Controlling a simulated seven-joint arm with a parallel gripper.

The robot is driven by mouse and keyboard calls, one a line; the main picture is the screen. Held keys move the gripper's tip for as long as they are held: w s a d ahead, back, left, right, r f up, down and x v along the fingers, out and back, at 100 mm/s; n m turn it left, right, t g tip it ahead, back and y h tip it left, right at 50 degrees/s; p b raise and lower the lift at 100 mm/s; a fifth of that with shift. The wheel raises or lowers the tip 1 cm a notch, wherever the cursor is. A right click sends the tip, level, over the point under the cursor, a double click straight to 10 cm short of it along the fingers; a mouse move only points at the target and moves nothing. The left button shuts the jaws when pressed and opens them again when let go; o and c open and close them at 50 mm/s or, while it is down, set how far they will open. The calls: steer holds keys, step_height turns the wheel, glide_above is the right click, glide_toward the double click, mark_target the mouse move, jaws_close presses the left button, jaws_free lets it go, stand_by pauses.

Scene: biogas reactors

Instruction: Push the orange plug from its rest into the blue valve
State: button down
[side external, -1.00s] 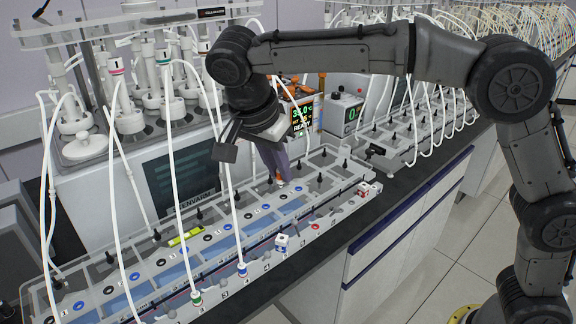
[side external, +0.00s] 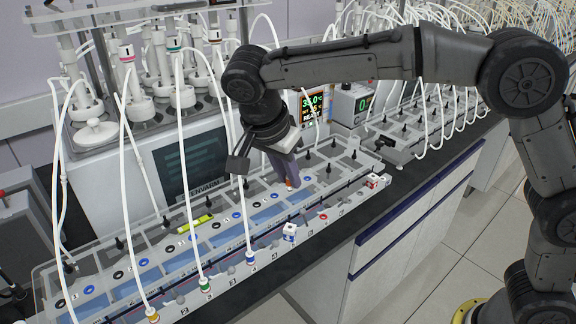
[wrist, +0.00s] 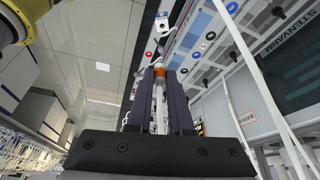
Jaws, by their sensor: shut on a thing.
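My gripper (side external: 292,183) points down over the clear rack, right of its middle. In the wrist view my gripper (wrist: 159,72) is shut on the orange plug (wrist: 159,72), which shows as an orange band between the fingertips. What looks like the same block (wrist: 162,21) shows beyond the fingertips in the wrist view. The plug's rest cannot be made out.
The clear rack (side external: 215,222) has rows of ringed ports and black knobs. A yellow-green vial (side external: 195,223) lies on the rack.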

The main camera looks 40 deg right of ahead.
glide_above(292, 225)
steer(key=a, duration=0.1)
steer(key=shift+s+a+f, duration=0.1)
steer(key=shift+f, duration=2)
steer(key=shift+s+a+f, duration=0.1)
steer(key=shift+f, duration=2)
steer(key=shift+f, duration=1.1)
steer(key=c, duration=0.7)
jaws_free()
steer(key=shift+c, duration=0.2)
steer(key=shift+r, duration=0.1)
